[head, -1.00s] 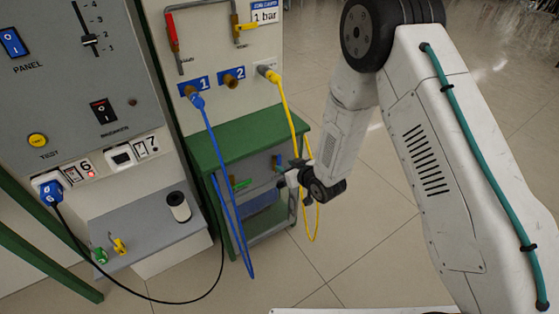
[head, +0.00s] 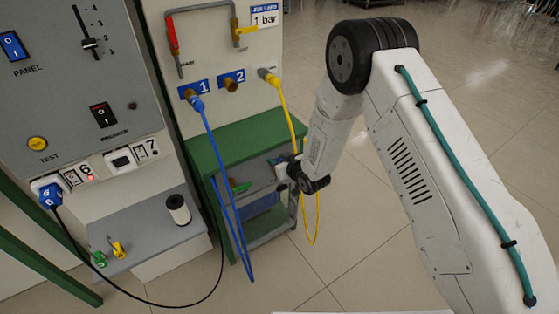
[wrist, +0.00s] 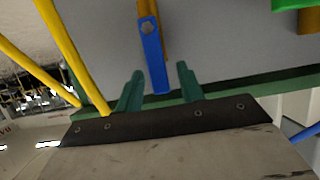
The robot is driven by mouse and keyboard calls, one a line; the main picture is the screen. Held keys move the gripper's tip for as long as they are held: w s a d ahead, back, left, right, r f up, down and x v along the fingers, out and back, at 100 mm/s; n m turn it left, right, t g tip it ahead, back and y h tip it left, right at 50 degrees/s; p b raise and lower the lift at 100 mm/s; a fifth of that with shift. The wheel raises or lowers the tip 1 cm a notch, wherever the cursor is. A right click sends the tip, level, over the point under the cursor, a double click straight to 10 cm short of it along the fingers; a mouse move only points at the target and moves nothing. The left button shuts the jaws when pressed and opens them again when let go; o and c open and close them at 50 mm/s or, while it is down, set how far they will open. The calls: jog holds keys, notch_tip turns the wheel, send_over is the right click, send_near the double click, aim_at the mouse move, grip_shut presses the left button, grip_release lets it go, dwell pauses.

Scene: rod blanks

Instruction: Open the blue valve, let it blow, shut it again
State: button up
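The blue valve lever (wrist: 153,55) hangs down from a brass valve body (wrist: 151,10) in the wrist view. My gripper (wrist: 159,80) is open, with its two green fingers on either side of the lever's lower end. I see a gap between each finger and the lever, and cannot tell whether anything touches. In the head view my gripper (head: 285,170) is at the right side of the green cart.
A yellow hose (head: 287,115) hangs close beside my gripper, and yellow hose also crosses the wrist view (wrist: 70,55). A blue hose (head: 222,165) hangs in front of the green cart (head: 240,137). Red-handled (head: 173,35) and yellow-handled (head: 243,30) valves are on the panel above.

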grip_shut()
jog(key=shift+d, duration=0.15)
jog(key=shift+w, duration=0.1)
jog(key=shift+w+d+f+m+g+y, duration=0.1)
jog(key=shift+w+d+m+g+y, duration=0.15)
jog(key=shift+d+m+y, duration=0.25)
jog(key=shift+w+d+m+g+y, duration=0.2)
jog(key=shift+m+y, duration=0.1)
jog(key=shift+m, duration=0.4)
jog(key=w+d+f+m+y, duration=0.2)
jog(key=f+m+y, duration=0.3)
jog(key=m, duration=0.6)
jog(key=shift+d+y, duration=0.5)
jog(key=shift+d, duration=0.05)
jog(key=shift+f, duration=0.15)
